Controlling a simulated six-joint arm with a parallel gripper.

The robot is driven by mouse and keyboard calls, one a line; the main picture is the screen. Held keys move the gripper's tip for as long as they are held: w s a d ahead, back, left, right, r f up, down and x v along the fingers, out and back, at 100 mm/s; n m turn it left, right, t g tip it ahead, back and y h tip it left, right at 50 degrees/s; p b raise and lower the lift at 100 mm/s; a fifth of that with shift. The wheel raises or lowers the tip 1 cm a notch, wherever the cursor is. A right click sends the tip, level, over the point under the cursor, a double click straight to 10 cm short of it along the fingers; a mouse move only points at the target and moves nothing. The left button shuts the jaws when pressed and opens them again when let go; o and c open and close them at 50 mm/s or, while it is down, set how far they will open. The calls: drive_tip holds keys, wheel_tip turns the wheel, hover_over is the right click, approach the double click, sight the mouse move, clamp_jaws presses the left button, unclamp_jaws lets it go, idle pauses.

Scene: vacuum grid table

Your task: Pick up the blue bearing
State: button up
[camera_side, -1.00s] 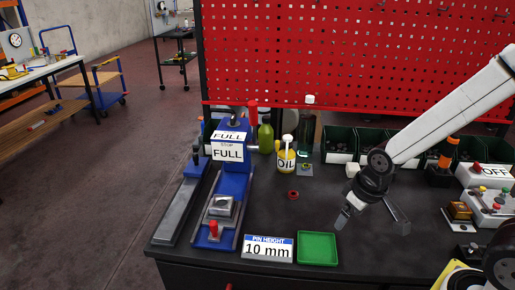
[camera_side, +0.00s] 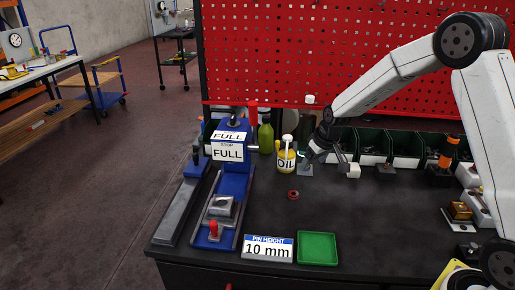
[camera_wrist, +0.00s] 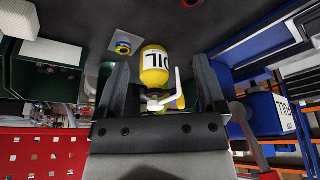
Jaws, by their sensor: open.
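In the wrist view a small round part with blue and yellow on it (camera_wrist: 123,46) sits on a pale square plate (camera_wrist: 113,38), left of the oil bottle. It may be the blue bearing, but it is too small to be sure. In the side view my gripper (camera_side: 322,163) is over the back of the table, close to the oil bottle and in front of the green bins. In the wrist view the jaws (camera_wrist: 160,66) are apart and nothing is held. The round part lies beyond the left finger's tip.
The yellow oil bottle (camera_side: 286,160) stands beside my gripper and shows between the fingers in the wrist view (camera_wrist: 155,70). A blue press (camera_side: 236,180) stands to the left. A red ring (camera_side: 293,194) and green tray (camera_side: 318,248) are nearer.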

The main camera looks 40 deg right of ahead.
drive_tip(key=shift+t, duration=0.4)
drive_tip(key=shift+w+d+f, duration=1)
drive_tip(key=shift+w+d, duration=0.4)
drive_tip(key=shift+d, duration=0.15)
drive_tip(key=shift+w+d+f, duration=1)
drive_tip(key=shift+w+d, duration=0.45)
drive_tip(key=shift+d, duration=0.1)
drive_tip(key=shift+w+d+f, duration=1)
drive_tip(key=shift+w+d, duration=0.4)
drive_tip(key=shift+d, duration=0.15)
drive_tip(key=shift+m, duration=0.3)
drive_tip(key=shift+x, duration=2.6)
drive_tip(key=shift+s, duration=0.15)
clamp_jaws()
drive_tip(key=shift+r, duration=0.1)
